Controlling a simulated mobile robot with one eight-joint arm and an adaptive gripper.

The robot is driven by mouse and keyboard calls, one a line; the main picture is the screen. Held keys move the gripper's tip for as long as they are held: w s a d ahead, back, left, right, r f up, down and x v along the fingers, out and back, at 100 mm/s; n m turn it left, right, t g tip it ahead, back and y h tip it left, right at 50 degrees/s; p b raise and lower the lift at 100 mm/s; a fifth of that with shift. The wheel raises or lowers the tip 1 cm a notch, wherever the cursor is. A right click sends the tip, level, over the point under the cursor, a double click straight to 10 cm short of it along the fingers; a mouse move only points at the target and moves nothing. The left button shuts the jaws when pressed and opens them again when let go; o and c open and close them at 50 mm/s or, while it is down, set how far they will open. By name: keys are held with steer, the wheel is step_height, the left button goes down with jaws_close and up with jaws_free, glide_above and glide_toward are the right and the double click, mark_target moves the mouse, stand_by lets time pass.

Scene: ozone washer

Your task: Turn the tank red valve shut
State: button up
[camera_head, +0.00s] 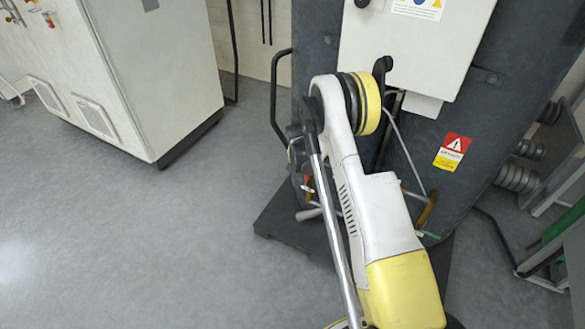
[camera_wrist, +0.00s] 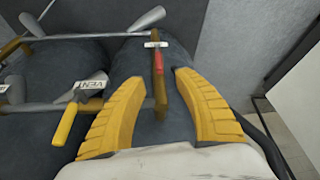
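The red valve handle (camera_wrist: 158,62) shows in the wrist view on a brassy pipe, just below a small white tag (camera_wrist: 156,44). It lies roughly in line with the pipe. My gripper (camera_wrist: 159,78) is open, its two yellow fingers pointing toward the handle, which appears between and just beyond the fingertips. Whether the fingers touch it I cannot tell; nothing seems held. In the head view my arm covers the gripper and much of the dark tank (camera_head: 480,120). A small red part (camera_head: 307,183) shows left of my arm, probably this handle.
A yellow valve handle (camera_wrist: 65,124) with a VENT tag (camera_wrist: 89,85) sits left of my fingers. Grey pipes (camera_wrist: 100,34) cross at the upper left. A dark rail (camera_head: 274,95) stands beside the tank. A white cabinet (camera_head: 150,70) stands left; open floor (camera_head: 150,240) lies between.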

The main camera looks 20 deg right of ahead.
mark_target(306, 174)
steer(key=b+x, duration=0.4)
steer(key=x, duration=0.7)
steer(key=shift+s+d, duration=0.1)
steer(key=shift+r, duration=0.1)
jaws_close()
